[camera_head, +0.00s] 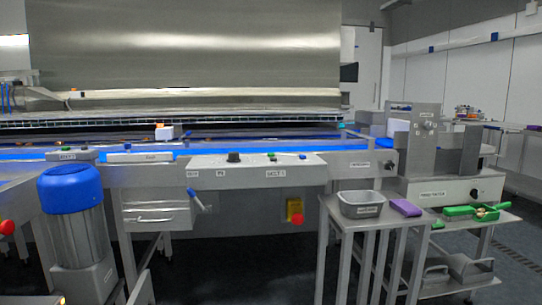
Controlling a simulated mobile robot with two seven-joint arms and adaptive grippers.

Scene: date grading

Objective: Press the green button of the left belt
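Two control boxes with green buttons show. A small grey box (82,155) stands at the left on the belt frame, with a green button (66,149) on top and a label too small to read surely. A wider sloped panel (225,172) in the middle has a black knob (234,157), a second green button (271,155) and a blue button (302,156). The blue belt (225,150) runs behind them. I cannot tell from the labels which box belongs to the left belt. Neither of my grippers is in view.
A blue-capped motor (70,190) stands front left, near a red knob (7,228). A red stop button on yellow (296,212) hangs below the panel. A small table at right holds a metal tray (362,205) and purple block (405,207). Dark floor is open below the panel.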

